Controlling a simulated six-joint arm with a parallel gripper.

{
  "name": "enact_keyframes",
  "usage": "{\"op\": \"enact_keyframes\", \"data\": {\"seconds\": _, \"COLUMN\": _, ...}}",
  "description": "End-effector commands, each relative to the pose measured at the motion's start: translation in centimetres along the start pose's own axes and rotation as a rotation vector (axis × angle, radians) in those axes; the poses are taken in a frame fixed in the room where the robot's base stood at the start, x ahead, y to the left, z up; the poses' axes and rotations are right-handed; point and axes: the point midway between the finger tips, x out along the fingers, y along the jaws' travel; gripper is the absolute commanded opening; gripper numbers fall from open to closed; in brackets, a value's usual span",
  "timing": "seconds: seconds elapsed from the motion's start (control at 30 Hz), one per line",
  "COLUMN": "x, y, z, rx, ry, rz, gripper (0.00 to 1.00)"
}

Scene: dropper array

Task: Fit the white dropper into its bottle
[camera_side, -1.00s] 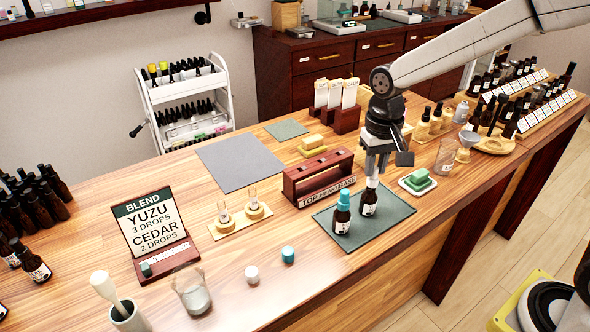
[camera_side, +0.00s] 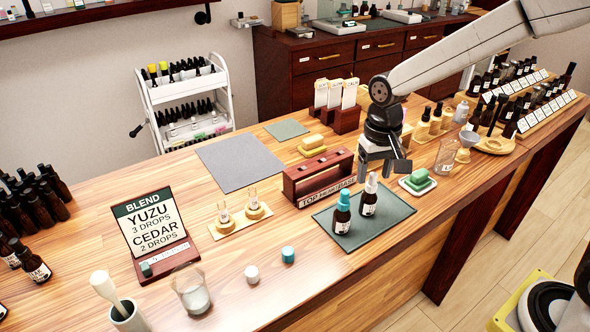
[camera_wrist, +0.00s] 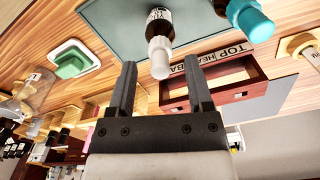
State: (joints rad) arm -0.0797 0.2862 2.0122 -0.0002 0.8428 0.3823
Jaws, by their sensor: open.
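The white dropper (camera_side: 372,183) sits upright in the neck of a dark labelled bottle (camera_side: 368,205) on the green mat (camera_side: 400,211). In the wrist view the white dropper (camera_wrist: 159,58) shows just beyond the fingertips, on its bottle (camera_wrist: 160,22). My gripper (camera_side: 383,170) is open and empty, above and behind the white dropper. Its two fingers show apart in the wrist view (camera_wrist: 162,80). A second dark bottle (camera_side: 342,222) with a teal dropper (camera_side: 344,197) stands to the left on the same mat. How deeply the white dropper is seated I cannot tell.
A dark red rack (camera_side: 318,180) stands behind the mat. A soap dish with a green block (camera_side: 418,180) is to the right. White (camera_side: 252,274) and teal (camera_side: 288,254) caps lie at the front left. A glass beaker (camera_side: 192,291) stands further left.

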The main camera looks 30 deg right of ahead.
Motion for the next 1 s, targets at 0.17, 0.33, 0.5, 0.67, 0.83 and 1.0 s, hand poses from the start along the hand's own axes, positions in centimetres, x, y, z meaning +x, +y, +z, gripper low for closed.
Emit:
{"op": "enact_keyframes", "data": {"seconds": 0.17, "x": -0.6, "y": 0.0, "z": 0.0, "rx": 0.0, "ry": 0.001, "rz": 0.0, "gripper": 0.66}}
{"op": "enact_keyframes", "data": {"seconds": 0.33, "x": -2.1, "y": 0.0, "z": -0.1, "rx": 0.0, "ry": 0.002, "rz": -0.001, "gripper": 0.66}}
{"op": "enact_keyframes", "data": {"seconds": 0.5, "x": -4.4, "y": 0.0, "z": -0.1, "rx": 0.0, "ry": 0.003, "rz": -0.001, "gripper": 0.66}}
{"op": "enact_keyframes", "data": {"seconds": 0.67, "x": -6.3, "y": 0.0, "z": -0.1, "rx": 0.0, "ry": 0.003, "rz": -0.001, "gripper": 0.66}}
{"op": "enact_keyframes", "data": {"seconds": 0.83, "x": -7.5, "y": 0.0, "z": 0.0, "rx": 0.0, "ry": 0.001, "rz": -0.001, "gripper": 0.66}}
{"op": "enact_keyframes", "data": {"seconds": 1.0, "x": -7.8, "y": 0.0, "z": 0.0, "rx": 0.0, "ry": 0.0, "rz": 0.0, "gripper": 0.66}}
